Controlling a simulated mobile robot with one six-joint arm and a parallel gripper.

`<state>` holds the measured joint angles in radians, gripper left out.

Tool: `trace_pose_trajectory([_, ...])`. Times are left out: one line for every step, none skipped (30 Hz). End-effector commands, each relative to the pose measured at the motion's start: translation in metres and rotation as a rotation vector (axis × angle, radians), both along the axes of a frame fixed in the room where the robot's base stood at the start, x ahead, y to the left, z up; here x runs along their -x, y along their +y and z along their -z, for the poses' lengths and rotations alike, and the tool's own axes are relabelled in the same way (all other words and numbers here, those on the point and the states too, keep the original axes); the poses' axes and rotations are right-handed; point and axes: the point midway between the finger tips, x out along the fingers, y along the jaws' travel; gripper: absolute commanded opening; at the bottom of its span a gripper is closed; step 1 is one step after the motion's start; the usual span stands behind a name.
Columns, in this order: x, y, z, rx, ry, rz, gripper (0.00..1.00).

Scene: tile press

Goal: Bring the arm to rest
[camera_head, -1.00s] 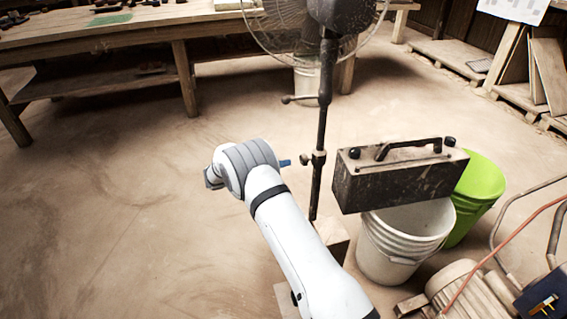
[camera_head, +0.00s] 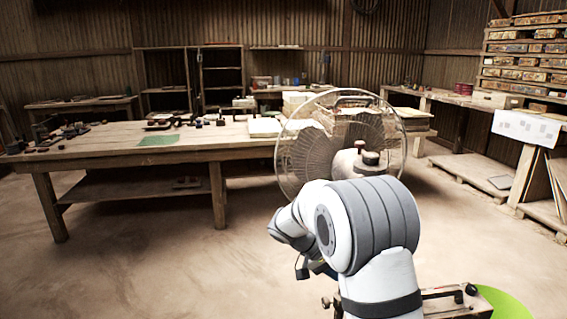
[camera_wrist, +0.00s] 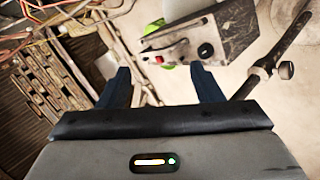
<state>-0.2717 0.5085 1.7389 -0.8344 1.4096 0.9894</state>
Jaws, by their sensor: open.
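My arm rises in the head view, bent at a large white and grey joint, in front of the fan. Beyond the fingers are a dark metal box (camera_wrist: 228,35) with a handle and the fan's dark pole (camera_wrist: 275,55). I cannot tell the distance from the fingers to them.
A fan (camera_head: 310,150) stands right behind my arm. A long wooden workbench (camera_head: 110,148) with small items is at left. Open floor (camera_head: 130,270) lies at lower left. Shelves (camera_head: 525,60) stand far right.

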Motion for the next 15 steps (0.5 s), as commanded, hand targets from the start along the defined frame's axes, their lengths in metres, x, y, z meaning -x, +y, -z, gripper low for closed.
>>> trace_pose_trajectory([0.018, -0.006, -0.039, -0.063, 0.016, -0.003, 0.6])
trace_pose_trajectory([0.027, -0.009, -0.051, -0.101, 0.028, -0.009, 0.6])
trace_pose_trajectory([0.04, -0.011, -0.067, -0.151, 0.043, -0.019, 0.6])
trace_pose_trajectory([0.05, -0.013, -0.078, -0.188, 0.054, -0.027, 0.6])
trace_pose_trajectory([0.06, -0.014, -0.089, -0.225, 0.062, -0.036, 0.6])
trace_pose_trajectory([0.074, -0.015, -0.103, -0.274, 0.068, -0.048, 0.6])
trace_pose_trajectory([0.084, -0.016, -0.114, -0.31, 0.074, -0.059, 0.6])
trace_pose_trajectory([0.094, -0.016, -0.124, -0.346, 0.076, -0.071, 0.6])
trace_pose_trajectory([0.107, -0.016, -0.138, -0.393, 0.078, -0.088, 0.6])
trace_pose_trajectory([0.117, -0.016, -0.147, -0.426, 0.076, -0.102, 0.6])
trace_pose_trajectory([0.126, -0.016, -0.157, -0.461, 0.074, -0.115, 0.6])
trace_pose_trajectory([0.139, -0.015, -0.17, -0.504, 0.07, -0.135, 0.6])
trace_pose_trajectory([0.148, -0.014, -0.179, -0.536, 0.063, -0.152, 0.6])
trace_pose_trajectory([0.158, -0.013, -0.188, -0.567, 0.056, -0.168, 0.6])
trace_pose_trajectory([0.17, -0.011, -0.199, -0.607, 0.045, -0.19, 0.6])
